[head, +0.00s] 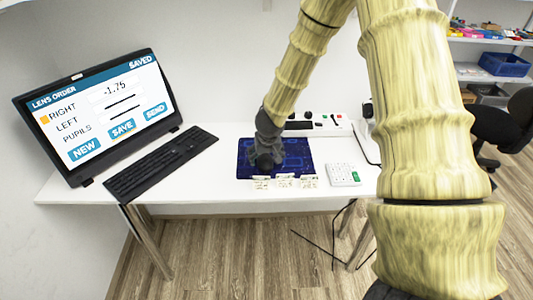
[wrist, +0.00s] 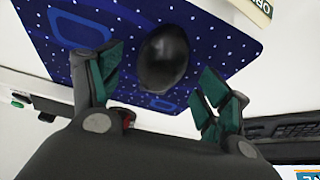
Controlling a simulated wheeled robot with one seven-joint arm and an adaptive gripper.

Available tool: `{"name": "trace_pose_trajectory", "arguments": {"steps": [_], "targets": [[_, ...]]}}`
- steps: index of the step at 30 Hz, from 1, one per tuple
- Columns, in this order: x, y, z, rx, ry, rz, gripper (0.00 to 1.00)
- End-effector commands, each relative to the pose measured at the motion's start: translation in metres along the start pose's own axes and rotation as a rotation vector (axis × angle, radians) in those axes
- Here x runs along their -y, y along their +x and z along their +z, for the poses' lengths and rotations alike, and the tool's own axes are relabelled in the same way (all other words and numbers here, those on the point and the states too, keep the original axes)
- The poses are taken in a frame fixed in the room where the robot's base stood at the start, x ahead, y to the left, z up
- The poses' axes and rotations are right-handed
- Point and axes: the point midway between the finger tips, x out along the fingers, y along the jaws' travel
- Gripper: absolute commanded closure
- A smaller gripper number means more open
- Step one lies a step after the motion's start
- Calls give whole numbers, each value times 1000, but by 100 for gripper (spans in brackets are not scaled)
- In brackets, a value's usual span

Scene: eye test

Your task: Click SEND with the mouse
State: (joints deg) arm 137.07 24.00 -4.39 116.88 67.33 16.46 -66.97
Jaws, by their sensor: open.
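The monitor (head: 105,112) stands at the left of the table and shows a "LENS ORDER" page. RIGHT reads -1.75, and "SAVED" shows at the top right of the page. The SEND button (head: 155,110) is at the lower right, beside SAVE and NEW. The black mouse (wrist: 163,58) lies on the blue mouse pad (wrist: 235,48); the pad also shows in the head view (head: 295,150). My gripper (wrist: 163,85) is open, with green-padded fingers on either side of the mouse's near end. I cannot tell whether they touch it. In the head view my gripper (head: 266,160) hides the mouse.
A black keyboard (head: 162,163) lies left of the pad. A white calculator-like device (head: 343,174) is right of it, and small labelled cards (head: 285,181) lie along its front edge. A white device with buttons (head: 320,125) stands behind. A black chair (head: 505,125) is at the right.

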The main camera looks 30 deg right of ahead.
Motion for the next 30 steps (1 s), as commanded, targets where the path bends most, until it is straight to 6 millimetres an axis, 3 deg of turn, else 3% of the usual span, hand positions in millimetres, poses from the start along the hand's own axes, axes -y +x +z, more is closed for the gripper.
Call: {"name": "trace_pose_trajectory", "arguments": {"steps": [6, 18, 20, 27, 30], "targets": [[0, 19, 0, 0, -1, -1, 23], [0, 24, 0, 0, -1, 0, 23], [0, 24, 0, 0, -1, 0, 31], [0, 24, 0, 0, -1, 0, 74], [0, 24, 0, 0, -1, 0, 74]]}}
